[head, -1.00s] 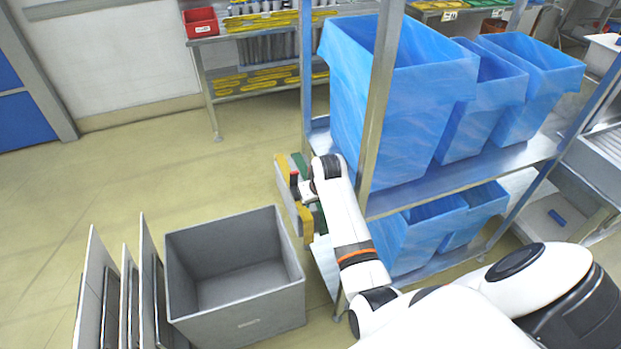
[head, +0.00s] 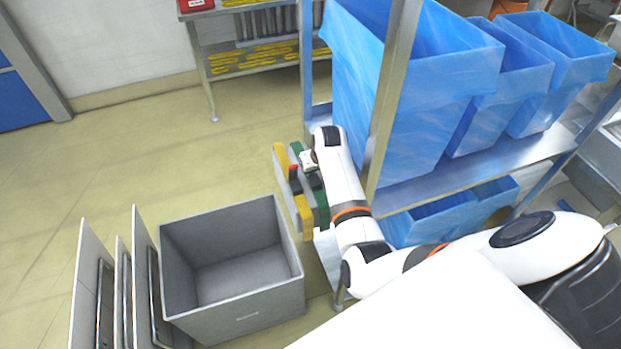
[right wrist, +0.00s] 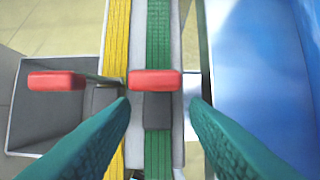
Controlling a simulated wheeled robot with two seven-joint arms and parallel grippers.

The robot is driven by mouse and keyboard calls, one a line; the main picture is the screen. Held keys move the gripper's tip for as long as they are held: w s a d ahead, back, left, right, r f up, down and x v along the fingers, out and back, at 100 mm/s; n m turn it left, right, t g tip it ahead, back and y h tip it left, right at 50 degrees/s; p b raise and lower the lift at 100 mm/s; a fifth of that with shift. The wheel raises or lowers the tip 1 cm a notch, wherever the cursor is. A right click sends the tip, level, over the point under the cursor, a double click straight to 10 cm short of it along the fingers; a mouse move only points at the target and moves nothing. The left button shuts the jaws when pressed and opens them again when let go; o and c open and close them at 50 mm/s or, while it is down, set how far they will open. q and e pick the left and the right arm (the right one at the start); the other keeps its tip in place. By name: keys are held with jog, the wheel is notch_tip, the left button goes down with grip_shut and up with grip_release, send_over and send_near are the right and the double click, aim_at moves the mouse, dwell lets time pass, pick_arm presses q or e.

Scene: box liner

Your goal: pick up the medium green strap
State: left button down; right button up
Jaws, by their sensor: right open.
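A green strap (right wrist: 157,52) runs up and down the middle of the right wrist view, with a red handle (right wrist: 155,83) across it. In the head view the green strap (head: 322,203) hangs beside the shelf post, partly hidden by my right arm. My right gripper (right wrist: 160,108) is open; its green fingers stand on either side of the green strap without visibly holding it. In the head view my right gripper (head: 308,165) is at the straps and its fingers are hard to make out. My left gripper is not in view.
A yellow strap (head: 304,217) hangs just left of the green one, with another red handle (right wrist: 57,81). A grey open box (head: 262,306) and upright panels (head: 92,280) stand below left. Blue-lined boxes (head: 395,115) fill the shelf at right. Floor at left is clear.

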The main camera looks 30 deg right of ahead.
aim_at(314, 178)
jog(key=x, duration=0.5)
jog(key=shift+s+a+f, duration=0.2)
jog(key=shift+s+f, duration=0.1)
grip_shut()
